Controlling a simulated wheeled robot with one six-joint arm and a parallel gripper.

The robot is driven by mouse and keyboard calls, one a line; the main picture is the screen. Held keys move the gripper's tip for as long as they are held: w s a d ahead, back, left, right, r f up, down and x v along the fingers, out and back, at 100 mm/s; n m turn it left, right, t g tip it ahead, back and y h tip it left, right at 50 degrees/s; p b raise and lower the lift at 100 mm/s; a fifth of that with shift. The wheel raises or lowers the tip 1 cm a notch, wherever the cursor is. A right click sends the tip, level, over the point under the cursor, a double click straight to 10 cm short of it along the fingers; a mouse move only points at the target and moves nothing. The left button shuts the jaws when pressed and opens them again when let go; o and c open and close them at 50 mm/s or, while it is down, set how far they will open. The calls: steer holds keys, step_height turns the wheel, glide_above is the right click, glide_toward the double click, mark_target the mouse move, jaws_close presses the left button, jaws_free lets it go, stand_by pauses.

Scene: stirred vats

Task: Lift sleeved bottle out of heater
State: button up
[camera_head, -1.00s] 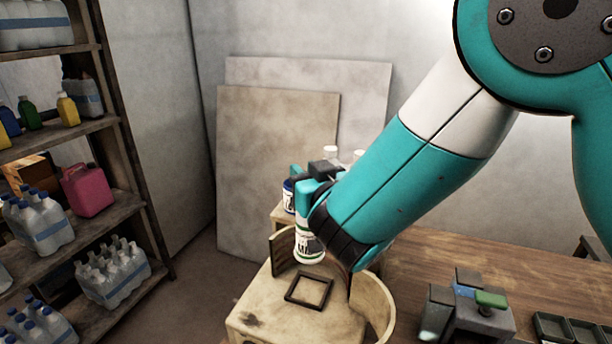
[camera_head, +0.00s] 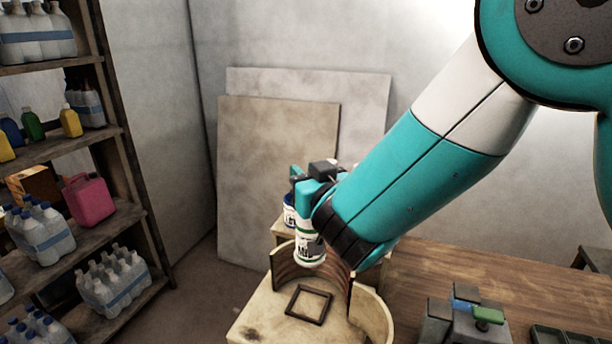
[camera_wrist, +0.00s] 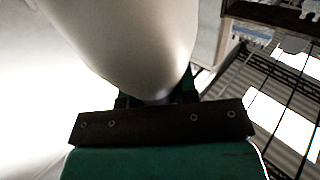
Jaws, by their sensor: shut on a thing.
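A white bottle with a green-banded printed label (camera_head: 311,249) hangs upright from my gripper (camera_head: 313,205). The gripper is shut on its upper part, and my arm hides some of it. The bottle's base appears clear above a cream stand (camera_head: 262,318) with a dark square frame (camera_head: 309,304) on top.
A blue-and-white container (camera_head: 289,212) stands behind the bottle. A wooden table (camera_head: 440,267) at right carries a grey device with a green part (camera_head: 488,315). A shelf of bottles (camera_head: 95,220) stands at left. Boards (camera_head: 265,160) lean on the back wall.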

steer(key=b+v, duration=0.3)
steer(key=shift+s+a+f+b, duration=0.2)
steer(key=shift+a+f+b, duration=0.05)
steer(key=shift+b, duration=0.1)
steer(key=a+b+v, duration=0.1)
steer(key=b+v, duration=0.7)
steer(key=v, duration=0.1)
steer(key=shift+s+r, duration=0.25)
steer(key=shift+s, duration=0.3)
